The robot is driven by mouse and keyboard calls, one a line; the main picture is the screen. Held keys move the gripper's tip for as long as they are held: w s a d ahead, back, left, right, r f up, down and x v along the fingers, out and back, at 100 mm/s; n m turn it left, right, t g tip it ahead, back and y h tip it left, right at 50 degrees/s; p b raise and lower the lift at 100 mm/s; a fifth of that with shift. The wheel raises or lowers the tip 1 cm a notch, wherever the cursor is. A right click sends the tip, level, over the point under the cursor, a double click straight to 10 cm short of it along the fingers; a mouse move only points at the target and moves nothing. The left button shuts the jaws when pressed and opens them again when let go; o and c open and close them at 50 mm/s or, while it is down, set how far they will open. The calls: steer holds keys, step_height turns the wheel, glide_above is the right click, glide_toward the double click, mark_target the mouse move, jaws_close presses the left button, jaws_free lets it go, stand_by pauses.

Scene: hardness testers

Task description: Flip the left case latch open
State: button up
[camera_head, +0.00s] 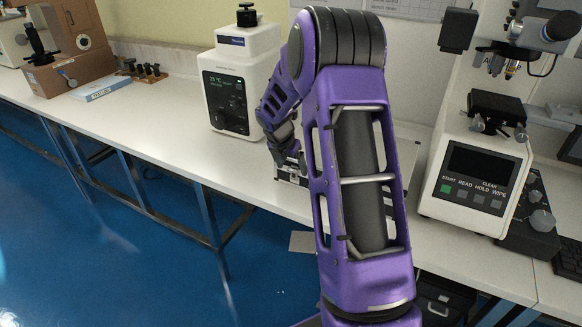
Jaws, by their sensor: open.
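My purple arm reaches up and bends over the bench. My gripper (291,160) points down at the front edge of the bench, left of the forearm. It is open, and its dark fingers are small and partly in shadow. A low silver-grey case (287,178) sits just below the fingertips, mostly hidden behind my forearm. Only a small left part of its front shows. I cannot make out the left latch or its position, nor whether the fingers touch the case.
A white tester (230,100) stands left of the gripper. A larger tester (478,175) with a screen and a knob box (535,215) stand at the right. A wooden cabinet (75,60) and a blue-white box (101,88) are far left. The bench (165,125) between is clear.

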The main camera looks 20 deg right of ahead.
steer(key=shift+c, duration=0.2)
jaws_close()
steer(key=shift+f, duration=0.1)
